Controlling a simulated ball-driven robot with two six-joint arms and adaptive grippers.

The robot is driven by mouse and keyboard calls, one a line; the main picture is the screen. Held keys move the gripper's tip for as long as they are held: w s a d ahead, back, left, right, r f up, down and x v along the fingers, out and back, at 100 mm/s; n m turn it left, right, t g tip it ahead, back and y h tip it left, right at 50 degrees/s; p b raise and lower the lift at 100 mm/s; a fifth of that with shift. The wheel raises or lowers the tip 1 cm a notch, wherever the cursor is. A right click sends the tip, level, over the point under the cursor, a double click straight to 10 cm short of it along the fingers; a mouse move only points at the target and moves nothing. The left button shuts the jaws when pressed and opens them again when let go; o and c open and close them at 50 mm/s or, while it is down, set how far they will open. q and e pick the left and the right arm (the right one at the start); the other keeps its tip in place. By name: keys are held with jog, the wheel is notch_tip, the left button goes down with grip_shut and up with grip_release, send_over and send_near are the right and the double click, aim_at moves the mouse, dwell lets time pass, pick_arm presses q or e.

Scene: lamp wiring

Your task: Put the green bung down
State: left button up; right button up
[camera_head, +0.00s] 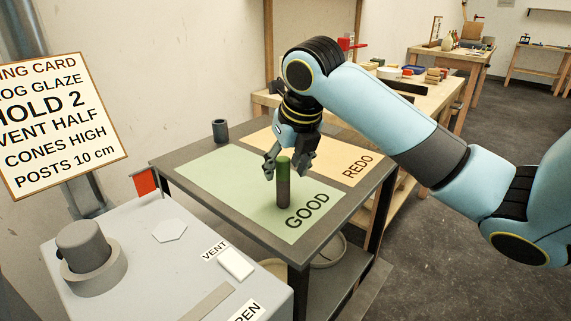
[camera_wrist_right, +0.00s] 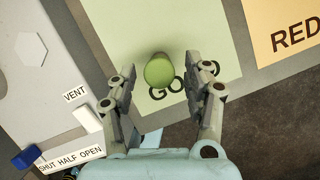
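The green bung (camera_head: 283,184) is a cylinder with a green top and a dark grey-brown lower part. It stands upright on the green GOOD mat (camera_head: 222,176), to the left of the word GOOD. My right gripper (camera_head: 288,166) hangs over the mat with its fingers spread on either side of the bung's top. In the right wrist view the round green top of the bung (camera_wrist_right: 159,70) lies between the open fingers (camera_wrist_right: 163,79), with a gap on each side. My left gripper is out of view.
The REDO mat (camera_head: 337,154) lies beside the green mat on the dark table. A small dark cup (camera_head: 220,130) stands at the table's back left corner. A grey box with a knob (camera_head: 82,243), a red flag (camera_head: 146,181) and a VENT slider (camera_head: 236,263) stands in front.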

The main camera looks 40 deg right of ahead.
jog(key=shift+r, duration=0.25)
jog(key=p+v, duration=0.2)
jog(key=v, duration=0.9)
jog(key=shift+s+r, duration=0.25)
jog(key=shift+r, duration=0.1)
